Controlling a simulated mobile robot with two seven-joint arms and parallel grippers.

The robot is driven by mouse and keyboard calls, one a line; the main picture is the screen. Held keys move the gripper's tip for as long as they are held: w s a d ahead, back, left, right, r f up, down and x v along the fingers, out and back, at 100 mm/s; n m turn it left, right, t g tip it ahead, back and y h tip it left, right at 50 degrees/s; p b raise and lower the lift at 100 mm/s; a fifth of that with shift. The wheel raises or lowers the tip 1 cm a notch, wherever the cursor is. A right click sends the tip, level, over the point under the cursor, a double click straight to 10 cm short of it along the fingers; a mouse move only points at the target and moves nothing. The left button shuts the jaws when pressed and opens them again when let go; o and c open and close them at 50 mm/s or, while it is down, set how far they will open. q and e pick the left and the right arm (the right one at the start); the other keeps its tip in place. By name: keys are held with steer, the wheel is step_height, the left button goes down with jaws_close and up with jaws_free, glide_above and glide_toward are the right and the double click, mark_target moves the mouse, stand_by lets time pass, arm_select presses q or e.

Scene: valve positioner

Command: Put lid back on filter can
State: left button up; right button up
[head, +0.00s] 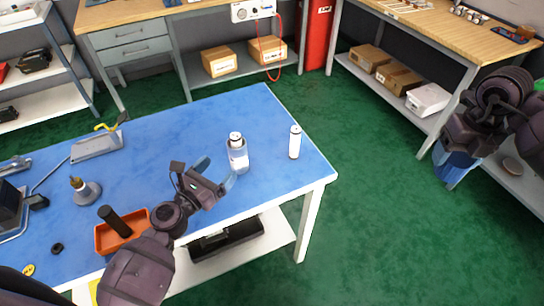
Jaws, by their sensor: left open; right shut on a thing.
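A clear can (238,158) with a white filter and dark top inside stands upright on the blue table, right of its middle. I take it to be the filter can. A second white cylinder (294,145) with dark ends stands upright to its right. My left gripper (216,172) is open just left of and in front of the can, with one fingertip close to its base; I cannot tell whether they touch. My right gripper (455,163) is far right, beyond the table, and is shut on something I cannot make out. I cannot clearly identify the lid.
An orange tray (137,240) with a dark cylinder, a grey cone-shaped part (85,191), a black nut (57,248) and a grey holder (97,145) stand on the table's left. The back middle is clear. Wooden benches (160,12) stand behind.

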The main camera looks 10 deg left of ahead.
mark_target(232, 157)
arm_select(q)
steer(key=x, duration=0.3)
steer(key=shift+w+d, duration=0.15)
steer(key=shift+w, duration=0.1)
arm_select(e)
steer(key=shift+r, duration=0.15)
arm_select(q)
steer(key=shift+w, duration=0.1)
steer(key=x, duration=0.4)
steer(key=shift+f, duration=0.3)
arm_select(e)
steer(key=shift+w+f, duration=0.1)
steer(key=shift+f, duration=0.2)
arm_select(q)
steer(key=shift+w+d, duration=0.25)
steer(key=shift+w, duration=0.2)
steer(key=c, duration=1.1)
steer(key=shift+r, duration=0.1)
arm_select(e)
steer(key=shift+r, duration=0.1)
